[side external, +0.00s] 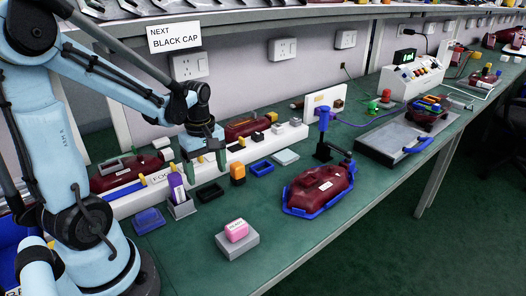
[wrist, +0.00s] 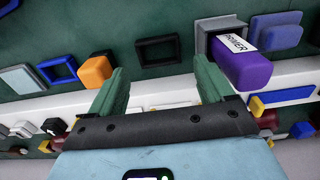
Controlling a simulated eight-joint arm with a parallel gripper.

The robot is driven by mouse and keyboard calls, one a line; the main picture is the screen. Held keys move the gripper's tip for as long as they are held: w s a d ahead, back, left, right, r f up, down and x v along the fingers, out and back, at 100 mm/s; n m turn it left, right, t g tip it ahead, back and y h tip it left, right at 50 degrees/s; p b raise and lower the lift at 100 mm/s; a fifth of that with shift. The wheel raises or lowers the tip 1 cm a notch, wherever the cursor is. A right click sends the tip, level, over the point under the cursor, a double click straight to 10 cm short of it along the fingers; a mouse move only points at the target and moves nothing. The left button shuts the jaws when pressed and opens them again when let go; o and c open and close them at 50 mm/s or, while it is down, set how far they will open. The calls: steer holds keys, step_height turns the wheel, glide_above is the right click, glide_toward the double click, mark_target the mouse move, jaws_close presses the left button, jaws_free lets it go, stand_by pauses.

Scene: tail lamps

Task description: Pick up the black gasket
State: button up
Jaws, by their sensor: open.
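The black gasket (side external: 210,193) is a small dark rounded rectangle lying flat on the green bench top. In the wrist view the black gasket (wrist: 158,40) lies just beyond the fingertips, roughly centred between them. My gripper (side external: 204,172) points down above and slightly behind it in the side view. In the wrist view my gripper (wrist: 162,66) shows two green fingers wide apart with nothing between them. The fingers appear apart from the gasket; the exact height gap is hard to tell.
Near the gasket stand a purple primer bottle (side external: 177,188) in a grey holder, an orange block (side external: 237,174) and a blue frame (side external: 262,167). A white rack (side external: 130,201) with red lamps runs behind. A red lamp (side external: 318,188) and a pink block (side external: 236,230) sit in front.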

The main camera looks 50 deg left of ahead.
steer(key=shift+w+a+f, duration=0.1)
steer(key=shift+f, duration=1.4)
steer(key=shift+w+a+f, duration=0.1)
steer(key=shift+f, duration=1.35)
steer(key=c, duration=0.8)
steer(key=shift+r, duration=0.1)
steer(key=shift+r, duration=0.5)
steer(key=r, duration=0.1)
steer(key=d+r, duration=0.1)
steer(key=r, duration=0.1)
steer(key=shift+s+r, duration=0.1)
steer(key=shift+r, duration=0.1)
steer(key=d+r, duration=0.6)
steer(key=d, duration=0.4)
steer(key=shift+s+d+r, duration=0.2)
steer(key=shift+s+d, duration=0.2)
